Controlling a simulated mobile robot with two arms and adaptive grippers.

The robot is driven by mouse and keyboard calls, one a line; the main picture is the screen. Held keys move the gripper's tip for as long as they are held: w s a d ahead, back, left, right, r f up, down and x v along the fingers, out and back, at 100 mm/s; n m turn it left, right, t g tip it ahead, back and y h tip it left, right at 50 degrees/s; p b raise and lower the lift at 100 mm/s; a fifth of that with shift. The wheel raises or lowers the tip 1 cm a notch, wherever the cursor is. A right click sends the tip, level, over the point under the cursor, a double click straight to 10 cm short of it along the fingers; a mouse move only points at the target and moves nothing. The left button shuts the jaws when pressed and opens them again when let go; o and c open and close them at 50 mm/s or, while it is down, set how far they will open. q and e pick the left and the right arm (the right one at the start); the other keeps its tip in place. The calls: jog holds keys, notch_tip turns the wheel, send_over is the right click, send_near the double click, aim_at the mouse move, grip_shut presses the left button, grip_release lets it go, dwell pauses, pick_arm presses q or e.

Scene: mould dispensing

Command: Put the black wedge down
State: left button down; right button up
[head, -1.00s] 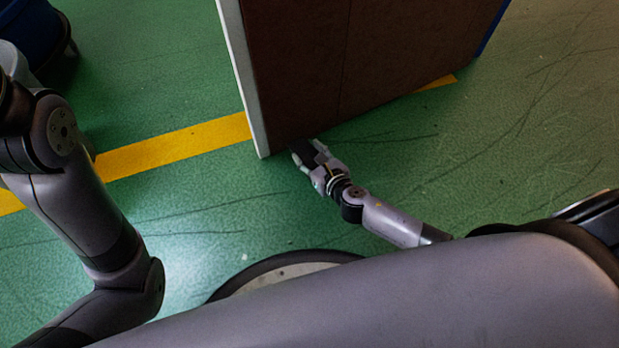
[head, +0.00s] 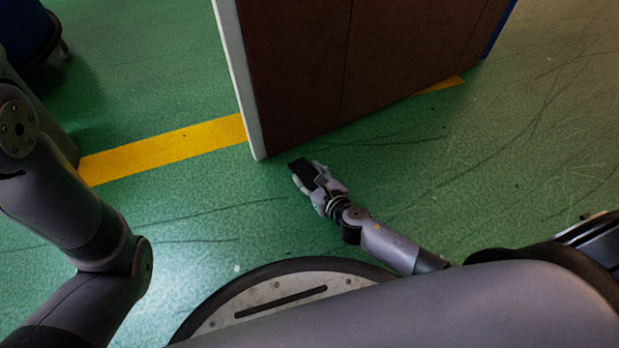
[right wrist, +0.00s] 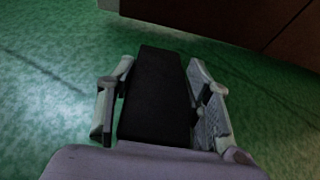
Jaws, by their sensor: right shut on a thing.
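The black wedge (head: 303,172) is in my right gripper (head: 308,178), low over the green floor, just in front of the brown door's lower corner. In the right wrist view the wedge (right wrist: 158,92) lies lengthwise between the two fingers of the right gripper (right wrist: 160,105), which is shut on it. The wedge's far end points toward the door. I cannot tell whether the wedge touches the floor. My left arm shows at the left of the head view, but its gripper is out of the picture.
The brown door (head: 330,70) with a pale edge stands close beyond the right gripper. A yellow stripe (head: 165,151) crosses the green floor (head: 200,205). A dark blue wheeled object (head: 27,35) stands at the far left. The floor left of the gripper is clear.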

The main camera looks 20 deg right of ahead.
jog(key=o, duration=1.5)
jog(key=shift+c, duration=0.2)
